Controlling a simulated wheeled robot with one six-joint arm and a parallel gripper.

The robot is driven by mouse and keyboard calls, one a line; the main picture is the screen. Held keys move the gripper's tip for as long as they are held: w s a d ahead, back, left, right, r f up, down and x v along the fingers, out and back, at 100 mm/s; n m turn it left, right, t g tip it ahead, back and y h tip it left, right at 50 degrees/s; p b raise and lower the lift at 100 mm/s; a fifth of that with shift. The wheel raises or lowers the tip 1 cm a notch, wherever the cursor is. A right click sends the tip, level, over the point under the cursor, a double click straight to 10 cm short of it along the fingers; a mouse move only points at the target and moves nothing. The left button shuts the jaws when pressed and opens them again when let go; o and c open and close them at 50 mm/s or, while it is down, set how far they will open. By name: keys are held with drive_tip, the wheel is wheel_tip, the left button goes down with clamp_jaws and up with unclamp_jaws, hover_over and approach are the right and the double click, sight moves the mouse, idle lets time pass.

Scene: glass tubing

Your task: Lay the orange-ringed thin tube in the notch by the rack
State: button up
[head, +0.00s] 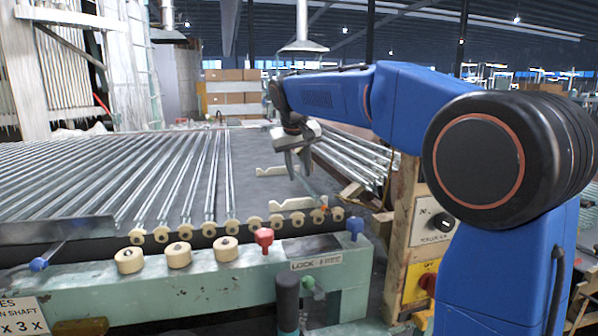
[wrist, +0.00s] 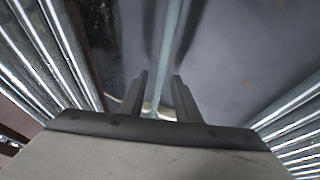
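My gripper (head: 298,172) points down over the right part of the dark bed. The thin tube (head: 312,189) slants from below the fingers toward the front, with an orange spot near its front end. In the wrist view the tube (wrist: 171,35) runs between the two fingers (wrist: 160,75), with a gap on each side, so the gripper is open. Two cream notched pieces, one nearer (head: 292,205) and one farther (head: 270,172), lie beside the tube. Whether the tube rests in their notches is unclear. The tube's far end is hidden by the gripper.
A rack of many parallel glass tubes (head: 185,175) fills the left, with cream rollers along its front edge. More tubes (head: 350,155) lie to the right behind my arm. Red (head: 264,237) and blue (head: 355,226) knobs stand at the front. A bare dark strip lies between rack and gripper.

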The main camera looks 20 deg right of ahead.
drive_tip(key=shift+r, duration=0.45)
drive_tip(key=v, duration=1.1)
drive_tip(key=shift+s+r, duration=0.15)
drive_tip(key=shift+r, duration=0.2)
drive_tip(key=shift+a, duration=0.1)
